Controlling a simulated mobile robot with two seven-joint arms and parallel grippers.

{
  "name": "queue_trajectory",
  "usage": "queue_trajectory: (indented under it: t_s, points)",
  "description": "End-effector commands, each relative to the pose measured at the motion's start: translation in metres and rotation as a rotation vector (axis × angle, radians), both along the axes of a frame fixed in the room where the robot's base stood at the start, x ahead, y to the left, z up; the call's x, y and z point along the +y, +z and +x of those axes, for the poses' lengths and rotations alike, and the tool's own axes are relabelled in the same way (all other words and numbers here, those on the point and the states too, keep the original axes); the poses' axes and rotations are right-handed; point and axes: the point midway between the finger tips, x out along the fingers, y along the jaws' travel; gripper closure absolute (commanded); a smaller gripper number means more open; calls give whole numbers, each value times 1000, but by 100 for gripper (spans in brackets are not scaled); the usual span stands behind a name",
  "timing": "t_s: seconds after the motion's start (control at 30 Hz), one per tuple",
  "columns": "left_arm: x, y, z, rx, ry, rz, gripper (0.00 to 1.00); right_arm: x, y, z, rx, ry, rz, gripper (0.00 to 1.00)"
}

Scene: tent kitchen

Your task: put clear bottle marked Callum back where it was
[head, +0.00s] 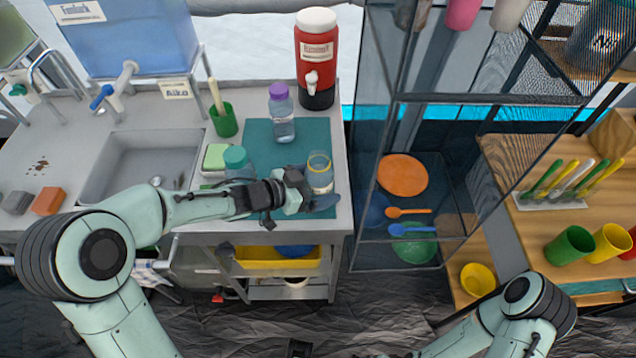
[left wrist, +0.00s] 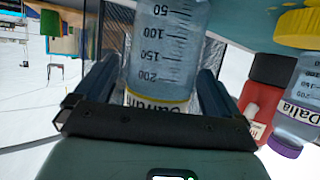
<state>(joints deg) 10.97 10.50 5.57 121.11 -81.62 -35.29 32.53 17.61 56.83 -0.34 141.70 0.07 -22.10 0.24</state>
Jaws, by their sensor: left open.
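A clear bottle with a yellow band near its top (head: 320,174) stands near the front right of the teal mat (head: 270,130). In the left wrist view, which is upside down, this bottle (left wrist: 165,45) stands between my fingers, its label partly hidden; only some letters show, seemingly the end of "Callum". My left gripper (head: 302,192) is open around it. A clear bottle with a purple lid (head: 281,115) stands farther back on the mat; in the left wrist view it (left wrist: 297,100) reads "Dalia".
A teal-lidded bottle (head: 237,162) and a green sponge (head: 216,157) are left of the mat. A green cup (head: 224,122) and red jug (head: 316,60) stand behind. A glass-sided shelf (head: 405,215) rises right of the counter. A yellow thing (left wrist: 300,28) shows in the wrist view.

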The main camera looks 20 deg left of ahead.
Motion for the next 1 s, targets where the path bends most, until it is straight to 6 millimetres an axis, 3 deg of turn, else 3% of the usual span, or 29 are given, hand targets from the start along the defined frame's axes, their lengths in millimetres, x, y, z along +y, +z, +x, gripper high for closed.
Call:
queue_trajectory:
  t_s: [0.5, 0.7, 1.0]
  points:
    - [66, 40, -65, -1, 4, 3, 3, 0, 24, 8, -10, 0, 0, 3]
    - [75, 45, -77, 1, 2, 1, 3, 0, 27, 9, -11, 1, 0, 3]
    - [76, 45, -78, 1, 0, 0, 3, 0, 26, 9, -10, 0, 0, 3]
